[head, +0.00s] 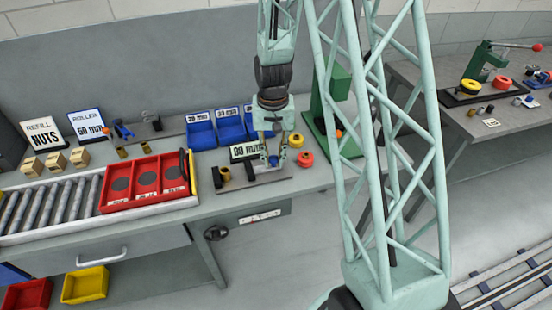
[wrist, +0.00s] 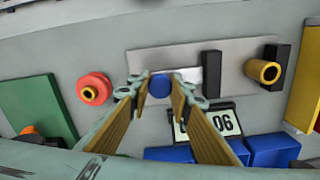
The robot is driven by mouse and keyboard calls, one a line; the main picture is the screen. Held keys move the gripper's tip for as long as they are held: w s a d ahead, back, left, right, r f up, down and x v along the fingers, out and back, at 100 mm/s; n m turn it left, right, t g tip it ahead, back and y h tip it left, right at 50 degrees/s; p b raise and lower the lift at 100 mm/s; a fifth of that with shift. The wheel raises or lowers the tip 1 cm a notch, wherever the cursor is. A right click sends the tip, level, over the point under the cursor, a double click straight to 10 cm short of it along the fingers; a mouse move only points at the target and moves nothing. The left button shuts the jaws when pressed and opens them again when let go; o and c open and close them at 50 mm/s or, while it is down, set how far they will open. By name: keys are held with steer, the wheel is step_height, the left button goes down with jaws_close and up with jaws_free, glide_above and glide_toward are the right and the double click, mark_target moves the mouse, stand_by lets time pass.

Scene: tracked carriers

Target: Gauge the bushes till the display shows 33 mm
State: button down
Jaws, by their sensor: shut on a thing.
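The gauge has a grey base plate (wrist: 235,55) with two dark upright jaws. A brass bush (wrist: 265,71) stands beside the outer jaw (wrist: 278,60); the bush also shows in the head view (head: 225,174). The other jaw (wrist: 211,74) stands apart from the bush, with bare plate between them. A pale bar runs from this jaw towards a round blue knob (wrist: 160,86). My gripper (head: 272,162) is shut on the blue knob, with one finger on each side. The display (wrist: 215,123) looks upside down in the wrist view; in the head view (head: 245,151) it appears to read 90 mm.
Blue bins (head: 201,133) with mm labels stand behind the gauge. A red three-part tray (head: 147,183) lies to its left. Red (head: 306,158) and yellow (head: 296,140) rings and a green press (head: 335,105) stand to its right. My column hides part of the right bench.

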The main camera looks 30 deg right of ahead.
steer(key=shift+d, duration=0.1)
steer(key=c, duration=2.7)
jaws_free()
steer(key=o, duration=0.3)
steer(key=shift+s+d, duration=0.1)
steer(key=shift+d, duration=0.15)
steer(key=shift+o, duration=0.2)
steer(key=shift+a, duration=0.1)
steer(key=shift+r, duration=0.15)
steer(key=shift+r, duration=0.4)
step_height(320, 180, up, 11)
